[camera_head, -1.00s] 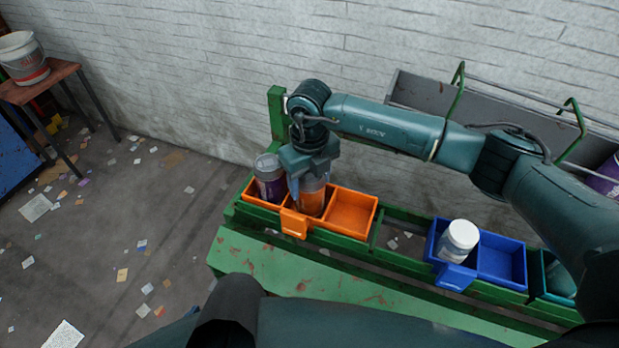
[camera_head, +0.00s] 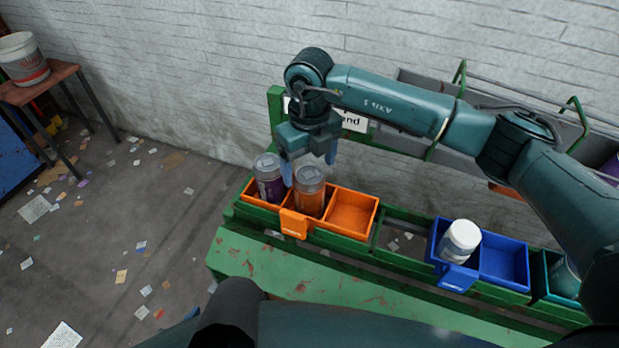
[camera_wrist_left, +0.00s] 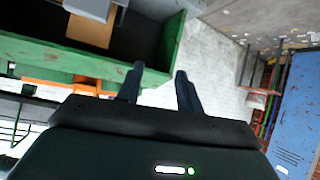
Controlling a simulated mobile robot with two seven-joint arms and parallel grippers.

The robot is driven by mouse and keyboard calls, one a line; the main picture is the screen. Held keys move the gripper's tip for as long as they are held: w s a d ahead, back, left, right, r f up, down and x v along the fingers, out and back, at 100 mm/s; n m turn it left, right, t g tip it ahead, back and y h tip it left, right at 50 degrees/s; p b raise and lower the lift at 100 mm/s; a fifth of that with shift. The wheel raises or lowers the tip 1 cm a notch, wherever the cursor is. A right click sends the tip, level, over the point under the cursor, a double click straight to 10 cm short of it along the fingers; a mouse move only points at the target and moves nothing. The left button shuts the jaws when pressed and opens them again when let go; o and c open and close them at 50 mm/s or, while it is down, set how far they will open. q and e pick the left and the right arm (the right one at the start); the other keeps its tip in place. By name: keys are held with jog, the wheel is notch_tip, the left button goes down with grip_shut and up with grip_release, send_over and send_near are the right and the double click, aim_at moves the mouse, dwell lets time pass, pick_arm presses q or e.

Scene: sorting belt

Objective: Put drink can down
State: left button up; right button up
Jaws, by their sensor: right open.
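An orange drink can (camera_head: 309,194) with a grey top stands upright in the orange bin (camera_head: 353,228). A purple can (camera_head: 268,180) with a grey top stands in the same bin, just left of it. My right gripper (camera_head: 309,160) is open above and behind the orange can, with its fingers apart and nothing held. My left gripper (camera_wrist_left: 160,84) shows in the left wrist view with its fingers apart and nothing between them.
The bin's right compartment is empty. A blue bin (camera_head: 503,264) farther right holds a white bottle (camera_head: 460,240) and has an empty compartment. A teal bin (camera_head: 552,290) is partly hidden by my right arm. The bins sit on a green frame (camera_head: 300,283) before a white brick wall.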

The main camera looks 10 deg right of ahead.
notch_tip(320, 180, up, 7)
jog(key=b, duration=0.1)
dwell(0.6)
